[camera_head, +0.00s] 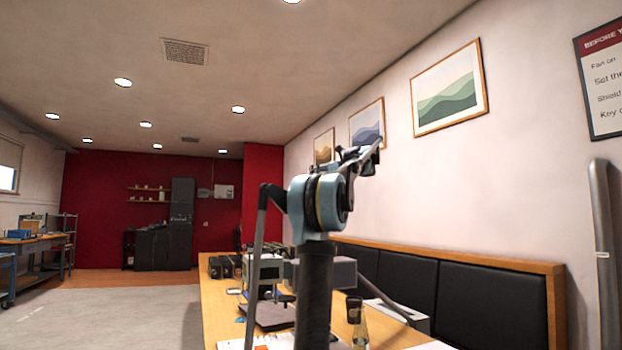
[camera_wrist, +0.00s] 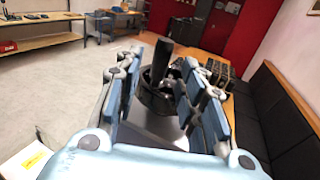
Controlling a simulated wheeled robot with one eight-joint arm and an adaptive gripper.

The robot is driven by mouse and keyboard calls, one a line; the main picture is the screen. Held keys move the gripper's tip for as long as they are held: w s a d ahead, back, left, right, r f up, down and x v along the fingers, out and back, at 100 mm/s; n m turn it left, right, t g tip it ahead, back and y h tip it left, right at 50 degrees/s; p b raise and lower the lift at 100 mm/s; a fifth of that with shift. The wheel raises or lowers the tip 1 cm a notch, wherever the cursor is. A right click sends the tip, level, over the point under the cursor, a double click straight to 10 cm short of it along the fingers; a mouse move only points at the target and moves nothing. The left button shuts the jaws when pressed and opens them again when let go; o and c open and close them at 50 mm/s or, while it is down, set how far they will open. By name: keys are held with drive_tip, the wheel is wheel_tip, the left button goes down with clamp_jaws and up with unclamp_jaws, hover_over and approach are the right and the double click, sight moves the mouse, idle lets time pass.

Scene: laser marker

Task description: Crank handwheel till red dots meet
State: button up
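In the wrist view a black round part (camera_wrist: 153,98) with an upright dark grip (camera_wrist: 161,62) looks like the handwheel with its crank handle. My gripper (camera_wrist: 160,88) is open, its blue-padded fingers apart on the left and right of this part in the picture. I cannot tell whether either finger touches it. In the head view the laser marker (camera_head: 343,272) stands on the wooden table, partly hidden behind my arm. The handwheel and my gripper's fingertips cannot be made out there. No red dots can be made out in either view.
The wooden table (camera_head: 222,318) holds several black boxes (camera_head: 222,266), a dark cup (camera_head: 354,309) and a glass bottle (camera_head: 360,333). A black padded bench back (camera_head: 490,300) runs along the right wall. The floor (camera_head: 110,312) left of the table is clear.

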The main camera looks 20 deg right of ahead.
drive_tip(key=shift+x, duration=1.95)
clamp_jaws()
